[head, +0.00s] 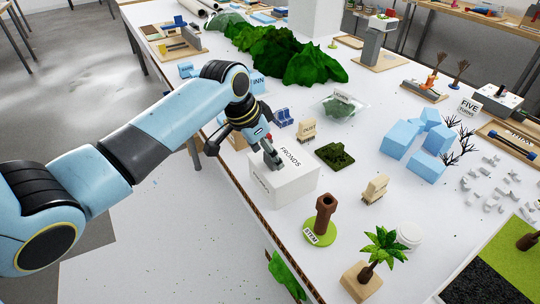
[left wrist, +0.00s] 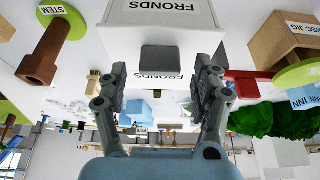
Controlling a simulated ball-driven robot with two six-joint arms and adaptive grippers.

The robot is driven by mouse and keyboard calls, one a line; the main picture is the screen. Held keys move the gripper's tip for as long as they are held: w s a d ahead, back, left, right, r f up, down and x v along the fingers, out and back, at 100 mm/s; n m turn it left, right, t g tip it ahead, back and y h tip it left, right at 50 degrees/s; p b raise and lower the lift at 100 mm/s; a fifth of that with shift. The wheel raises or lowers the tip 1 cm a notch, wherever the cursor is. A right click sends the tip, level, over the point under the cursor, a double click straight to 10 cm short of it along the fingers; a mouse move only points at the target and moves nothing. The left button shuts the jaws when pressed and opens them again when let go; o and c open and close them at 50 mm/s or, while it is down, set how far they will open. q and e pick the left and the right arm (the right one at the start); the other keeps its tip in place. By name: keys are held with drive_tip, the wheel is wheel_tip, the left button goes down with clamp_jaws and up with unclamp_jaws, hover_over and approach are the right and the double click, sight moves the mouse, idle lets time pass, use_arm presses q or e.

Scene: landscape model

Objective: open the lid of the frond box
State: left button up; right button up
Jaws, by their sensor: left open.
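The frond box (head: 290,190) is a white box labelled FRONDS on its top and side, standing near the table's front edge. Its lid looks shut. In the left wrist view the box (left wrist: 190,30) fills the upper middle, with a dark grey tab (left wrist: 161,58) on it. My left gripper (head: 270,158) is at the box's top, on its left side. In the left wrist view the gripper (left wrist: 162,78) is open, its fingers on either side of the tab, with gaps visible. I cannot tell whether it touches the box. My right gripper is not in view.
A brown stem on a green disc (head: 324,218) stands right of the box, with a palm model (head: 378,250) nearer the front. A dark green block (head: 335,155) and a DUST block (head: 307,131) lie behind. Green hills (head: 290,55) stand farther back.

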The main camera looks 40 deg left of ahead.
use_arm(q)
drive_tip(key=shift+x, duration=1)
drive_tip(key=shift+c, duration=0.5)
clamp_jaws()
